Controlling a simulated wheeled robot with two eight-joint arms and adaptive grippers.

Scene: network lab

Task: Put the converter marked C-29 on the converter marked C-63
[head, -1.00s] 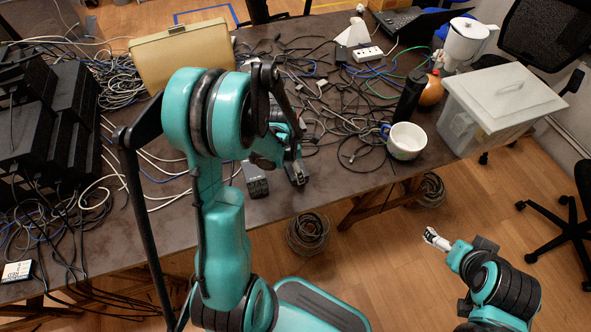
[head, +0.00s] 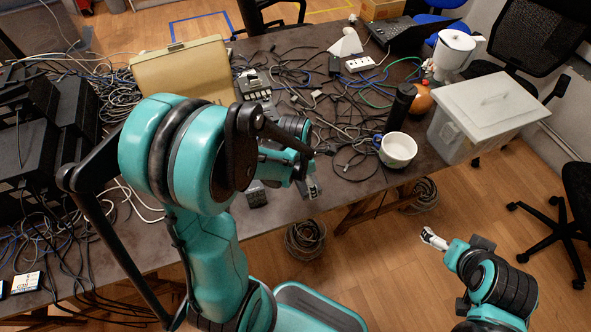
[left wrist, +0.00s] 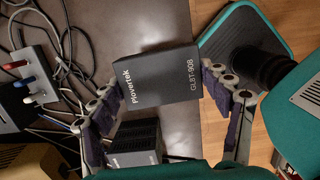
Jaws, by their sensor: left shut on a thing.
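My left gripper (left wrist: 168,90) is shut on a dark box-shaped converter (left wrist: 157,72) printed "Plovertek GLBT-90B", with one finger at each side. In the head view this gripper (head: 310,180) is over the table's front edge, mostly hidden by my arm. A second dark converter (left wrist: 135,145) shows between the fingers in the left wrist view, partly hidden. In the head view the second converter (head: 257,195) is on the table, left of the gripper and apart from it. I cannot read C-29 or C-63 on either. My right gripper (head: 432,238) is away from the table, above the floor.
Cables tangle over the table (head: 370,190). A white cup (head: 397,150), a dark bottle (head: 400,108) and a lidded grey bin (head: 485,115) stand to the right. A beige case (head: 185,70) and black network devices (head: 30,130) are at left. Bare tabletop lies near the front edge.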

